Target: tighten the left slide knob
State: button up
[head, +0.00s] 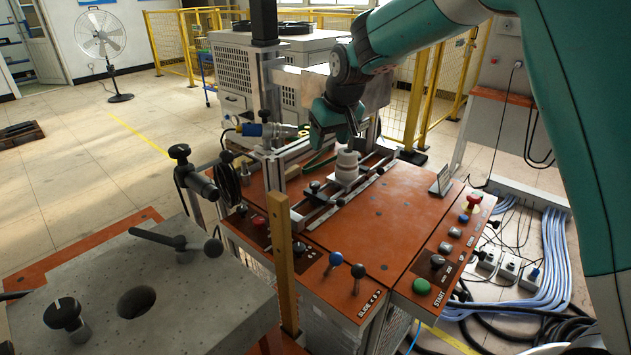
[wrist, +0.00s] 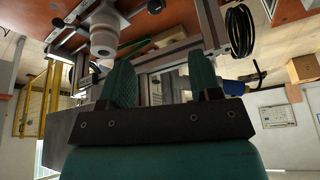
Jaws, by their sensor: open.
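A slide bar (head: 345,200) lies on the orange tabletop, with a white stepped ceramic piece (head: 346,168) standing on it. A small black knob (head: 313,187) sits at the left part of the slide, which appears to be the left slide knob. In the wrist view a dark knob (wrist: 154,7) shows at the top edge, beside the white piece (wrist: 103,42). My gripper (head: 333,120) is above and behind the slide, clear of the knob. In the wrist view my gripper (wrist: 162,72) has its two green fingers wide apart with nothing held between them. The head view hides part of the fingers.
A metal frame (head: 278,160) with a black cable coil (head: 226,182) stands left of the slide. Blue and black ball levers (head: 336,258) stand on the front panel, with buttons (head: 421,286) to their right. The tabletop (head: 375,225) right of the slide is clear.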

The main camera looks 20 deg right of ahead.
aim_at(315, 184)
jog(key=p+x, duration=0.1)
jog(key=x, duration=0.5)
jog(key=w+p+x, duration=0.1)
jog(key=p+x, duration=0.1)
jog(key=x, duration=0.4)
jog(key=d+p+x, duration=0.1)
jog(key=x, duration=0.5)
jog(key=shift+w, duration=0.3)
